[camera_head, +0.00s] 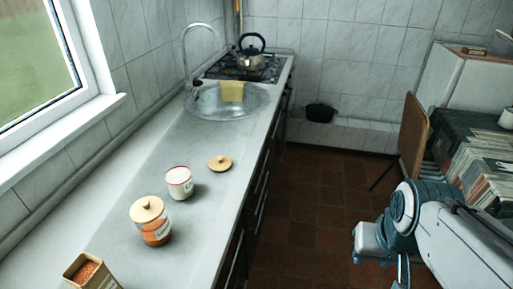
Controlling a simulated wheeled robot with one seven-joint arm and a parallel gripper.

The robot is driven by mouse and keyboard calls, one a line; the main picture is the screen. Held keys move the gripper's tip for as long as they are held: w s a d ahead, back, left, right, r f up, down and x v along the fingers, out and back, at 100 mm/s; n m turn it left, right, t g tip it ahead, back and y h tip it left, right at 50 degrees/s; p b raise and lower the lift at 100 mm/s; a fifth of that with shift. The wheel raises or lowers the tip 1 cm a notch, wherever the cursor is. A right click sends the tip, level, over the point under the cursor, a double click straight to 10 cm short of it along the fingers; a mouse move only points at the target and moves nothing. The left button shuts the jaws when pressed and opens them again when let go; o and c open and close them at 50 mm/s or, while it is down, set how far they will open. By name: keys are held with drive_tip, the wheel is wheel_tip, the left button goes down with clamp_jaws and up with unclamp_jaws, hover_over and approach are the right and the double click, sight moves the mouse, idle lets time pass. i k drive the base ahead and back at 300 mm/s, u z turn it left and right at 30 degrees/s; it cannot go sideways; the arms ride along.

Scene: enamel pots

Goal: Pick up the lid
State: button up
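A round wooden lid (220,163) with a small knob lies flat on the grey counter, behind and to the right of an open white enamel pot (180,185). A second wooden lid (147,208) sits on top of an orange and white jar (155,233) nearer to me. My arm (460,245) is at the lower right, over the floor and well away from the counter. The end of my arm is partly cut off at the bottom edge, and the gripper's fingers do not show clearly. Nothing held is visible.
An open box (88,272) stands at the counter's near end. A sink (207,106) with a tap and yellow cloth (232,91), then a hob with a kettle (251,55), are farther back. A chair (414,135) and table (470,160) stand right. The floor (315,190) between is clear.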

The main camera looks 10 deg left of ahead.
sight(219, 162)
drive_tip(key=i, duration=2.35)
drive_tip(key=u, duration=3.35)
